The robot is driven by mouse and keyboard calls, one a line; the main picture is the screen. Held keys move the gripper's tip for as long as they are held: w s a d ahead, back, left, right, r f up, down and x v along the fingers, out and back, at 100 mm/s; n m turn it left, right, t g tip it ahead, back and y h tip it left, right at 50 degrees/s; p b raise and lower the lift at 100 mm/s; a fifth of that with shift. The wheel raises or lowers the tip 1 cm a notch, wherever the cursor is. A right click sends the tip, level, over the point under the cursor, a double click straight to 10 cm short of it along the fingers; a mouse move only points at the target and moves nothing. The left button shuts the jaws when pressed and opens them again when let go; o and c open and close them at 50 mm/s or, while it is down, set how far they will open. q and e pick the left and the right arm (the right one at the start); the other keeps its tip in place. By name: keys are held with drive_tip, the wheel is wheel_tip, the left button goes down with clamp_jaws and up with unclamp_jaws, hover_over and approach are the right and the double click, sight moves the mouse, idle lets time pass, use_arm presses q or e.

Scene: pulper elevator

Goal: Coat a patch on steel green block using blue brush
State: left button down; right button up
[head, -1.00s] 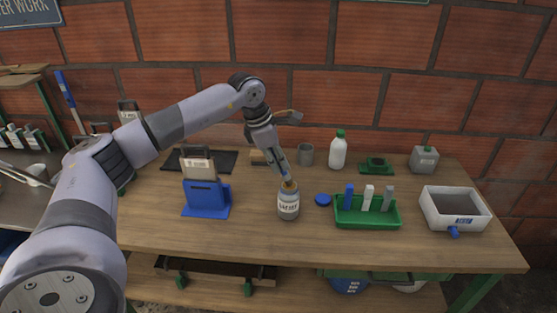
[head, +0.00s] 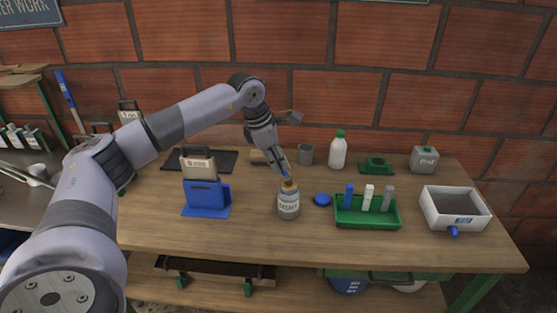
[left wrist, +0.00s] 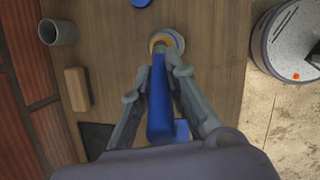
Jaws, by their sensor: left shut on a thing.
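My left gripper (head: 281,169) is shut on the blue brush (left wrist: 159,100) and holds it over the grey labelled jar (head: 289,203). The brush points down at the jar's mouth, and its tip is at or in the opening; how deep is hidden. In the left wrist view the blue handle lies between both fingers, and the jar rim (left wrist: 169,40) shows beyond it. A small green block-like piece with a dark middle (head: 376,166) sits at the back right of the bench; I cannot tell whether it is the steel green block. My right gripper is out of view.
A blue lid (head: 323,200) lies right of the jar. A blue stand (head: 206,197) is at left.

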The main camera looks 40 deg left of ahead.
use_arm(q)
drive_tip(key=shift+r+p, duration=0.85)
drive_tip(key=shift+r, duration=0.05)
drive_tip(key=shift+r+p, duration=1.7)
drive_tip(key=shift+r, duration=0.85)
drive_tip(key=shift+f, duration=0.1)
